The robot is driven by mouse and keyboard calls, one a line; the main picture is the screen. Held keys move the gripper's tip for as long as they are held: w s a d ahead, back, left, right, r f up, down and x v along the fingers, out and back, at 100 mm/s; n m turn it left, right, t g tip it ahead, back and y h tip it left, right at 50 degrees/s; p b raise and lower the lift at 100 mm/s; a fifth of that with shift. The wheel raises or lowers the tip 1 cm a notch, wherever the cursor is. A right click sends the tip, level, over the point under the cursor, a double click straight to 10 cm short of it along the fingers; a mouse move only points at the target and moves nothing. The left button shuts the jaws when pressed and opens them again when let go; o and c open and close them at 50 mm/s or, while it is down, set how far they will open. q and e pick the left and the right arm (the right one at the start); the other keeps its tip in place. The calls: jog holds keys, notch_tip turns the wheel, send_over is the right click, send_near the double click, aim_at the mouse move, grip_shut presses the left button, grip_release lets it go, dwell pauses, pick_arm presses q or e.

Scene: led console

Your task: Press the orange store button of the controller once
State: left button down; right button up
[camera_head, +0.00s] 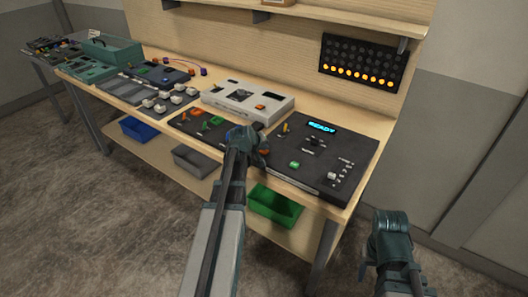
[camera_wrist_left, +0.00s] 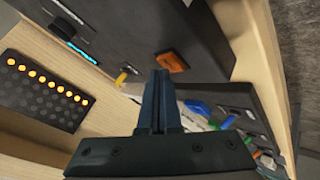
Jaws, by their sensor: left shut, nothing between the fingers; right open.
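The controller (camera_head: 335,150) is a dark flat console on the bench with a lit blue display (camera_head: 321,127) reading READY. Its orange button (camera_wrist_left: 172,62) shows clearly in the left wrist view, and in the head view a bit of orange (camera_head: 264,152) shows beside my gripper. My left gripper (camera_head: 250,137) is shut and empty over the controller's left front corner. In the left wrist view its fingertips (camera_wrist_left: 160,74) appear just beside the orange button; I cannot tell whether they touch. My right gripper (camera_head: 390,268) is open and empty, low in front of the bench.
A yellow lever (camera_head: 285,128) and a green button (camera_head: 294,165) are on the controller. A white box (camera_head: 248,100) with its own orange button stands behind. A wall panel (camera_head: 362,63) has its bottom row of lights lit orange. A green bin (camera_head: 274,205) is below.

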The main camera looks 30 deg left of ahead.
aim_at(263, 153)
pick_arm(q)
jog(key=shift+f+b, duration=0.4)
jog(key=shift+b, duration=0.05)
dwell(0.3)
jog(key=shift+r, duration=0.1)
dwell(0.3)
jog(key=shift+r+p, duration=0.75)
jog(key=shift+p, duration=0.1)
notch_tip(263, 153, up, 5)
jog(key=p, duration=0.5)
jog(key=shift+r, duration=0.1)
dwell(0.4)
